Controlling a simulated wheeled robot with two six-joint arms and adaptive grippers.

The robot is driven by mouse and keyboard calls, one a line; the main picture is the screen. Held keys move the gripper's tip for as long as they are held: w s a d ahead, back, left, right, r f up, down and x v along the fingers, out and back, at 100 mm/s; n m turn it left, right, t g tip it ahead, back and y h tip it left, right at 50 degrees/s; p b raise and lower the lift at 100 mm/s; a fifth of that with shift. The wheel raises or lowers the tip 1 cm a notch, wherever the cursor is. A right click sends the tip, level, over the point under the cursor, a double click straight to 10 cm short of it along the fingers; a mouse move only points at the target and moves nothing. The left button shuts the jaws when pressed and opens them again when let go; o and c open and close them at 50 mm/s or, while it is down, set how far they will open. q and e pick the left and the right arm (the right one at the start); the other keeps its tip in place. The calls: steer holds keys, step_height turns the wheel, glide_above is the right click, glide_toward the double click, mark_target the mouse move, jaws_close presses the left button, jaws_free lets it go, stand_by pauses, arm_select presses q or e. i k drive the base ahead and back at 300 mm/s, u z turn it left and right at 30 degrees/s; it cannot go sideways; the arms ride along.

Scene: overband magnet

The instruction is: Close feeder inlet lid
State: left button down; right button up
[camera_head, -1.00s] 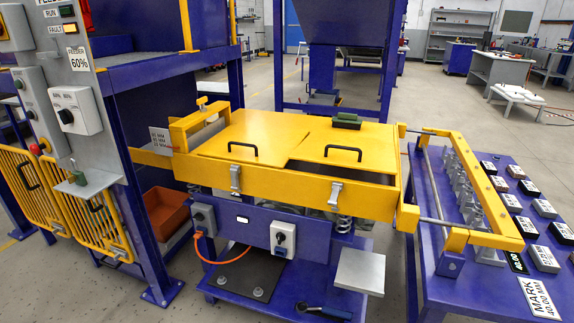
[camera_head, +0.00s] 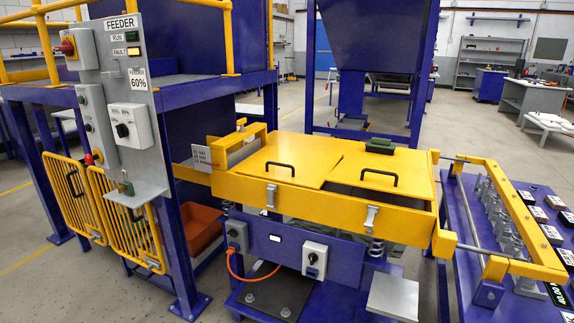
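A yellow feeder box has two yellow top panels, each with a black handle. The left panel (camera_head: 268,152) looks seated, with its handle (camera_head: 280,168) near its front edge. The right panel (camera_head: 395,161) has a dark gap along its front, between it and the front wall, so it looks not fully down; I cannot tell whether it is raised or set back. Silver latches (camera_head: 271,196) and (camera_head: 371,217) are on the front wall. I cannot tell which panel is the inlet lid. Neither gripper is in view.
A grey feeder control panel (camera_head: 118,95) and yellow mesh gates (camera_head: 120,215) stand left of the box. A dark green block (camera_head: 380,146) is at the back of the right panel. A yellow rail frame (camera_head: 510,200) and blue table (camera_head: 470,215) stand right.

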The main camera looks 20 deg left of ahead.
mark_target(401, 178)
steer(key=i, duration=1)
steer(key=z, duration=0.75)
